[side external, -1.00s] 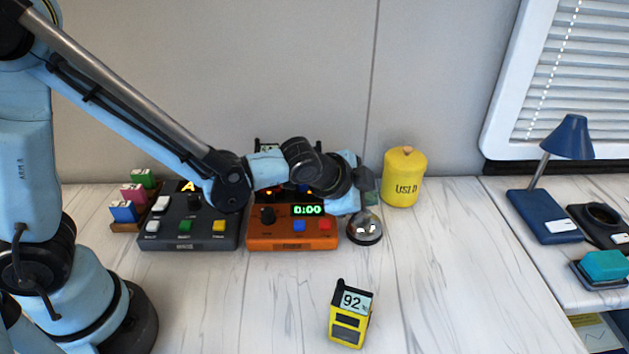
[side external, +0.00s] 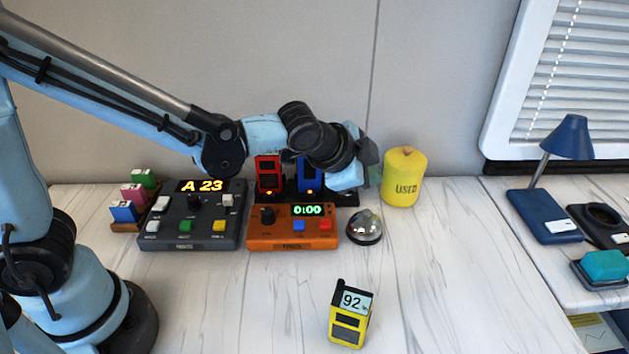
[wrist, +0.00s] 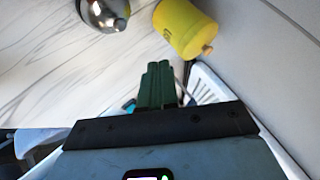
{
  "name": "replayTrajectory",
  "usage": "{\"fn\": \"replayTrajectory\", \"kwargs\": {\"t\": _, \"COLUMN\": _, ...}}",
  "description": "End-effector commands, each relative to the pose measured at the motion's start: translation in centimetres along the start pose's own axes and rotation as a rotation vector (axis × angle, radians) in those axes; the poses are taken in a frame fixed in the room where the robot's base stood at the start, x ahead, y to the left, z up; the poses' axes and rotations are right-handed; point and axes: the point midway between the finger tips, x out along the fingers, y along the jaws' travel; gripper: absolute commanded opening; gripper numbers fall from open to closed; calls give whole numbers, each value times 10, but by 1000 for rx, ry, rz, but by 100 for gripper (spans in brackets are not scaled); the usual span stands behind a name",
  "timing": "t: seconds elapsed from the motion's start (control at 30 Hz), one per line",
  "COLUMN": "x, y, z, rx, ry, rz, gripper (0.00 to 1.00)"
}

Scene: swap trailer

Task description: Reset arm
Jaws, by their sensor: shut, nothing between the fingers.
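My gripper (side external: 372,168) is raised above the back of the white marbled table, just left of the yellow canister marked USED (side external: 404,178). In the wrist view the fingers of my gripper (wrist: 158,82) are together with nothing between them. The canister also shows in the wrist view (wrist: 183,26), beyond the fingertips and apart from them. The silver bell (side external: 365,226) stands in front of and below my gripper; it also shows in the wrist view (wrist: 105,12).
A grey console (side external: 190,225) reading A 23 and an orange timer box (side external: 292,236) reading 0:00 stand at left. Red (side external: 268,172) and blue (side external: 309,174) units sit behind. A yellow device (side external: 349,315) reads 92. A blue lamp (side external: 567,138) is right.

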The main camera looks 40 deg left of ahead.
Motion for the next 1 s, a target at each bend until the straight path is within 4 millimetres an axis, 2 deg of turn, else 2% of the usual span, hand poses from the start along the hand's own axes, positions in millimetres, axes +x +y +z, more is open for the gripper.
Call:
{"fn": "replayTrajectory", "kwargs": {"t": 0.4, "x": 0, "y": 0, "z": 0, "rx": -2, "ry": -1, "rz": 0, "gripper": 0}}
{"fn": "replayTrajectory", "kwargs": {"t": 0.53, "x": -9, "y": -6, "z": 9, "rx": -43, "ry": -13, "rz": 0, "gripper": 0}}
{"fn": "replayTrajectory", "kwargs": {"t": 0.67, "x": -32, "y": -19, "z": 32, "rx": -162, "ry": -48, "rz": -2, "gripper": 0}}
{"fn": "replayTrajectory", "kwargs": {"t": 0.8, "x": -63, "y": -28, "z": 66, "rx": -340, "ry": -94, "rz": -4, "gripper": 0}}
{"fn": "replayTrajectory", "kwargs": {"t": 1.0, "x": -103, "y": -28, "z": 114, "rx": -596, "ry": -154, "rz": -14, "gripper": 0}}
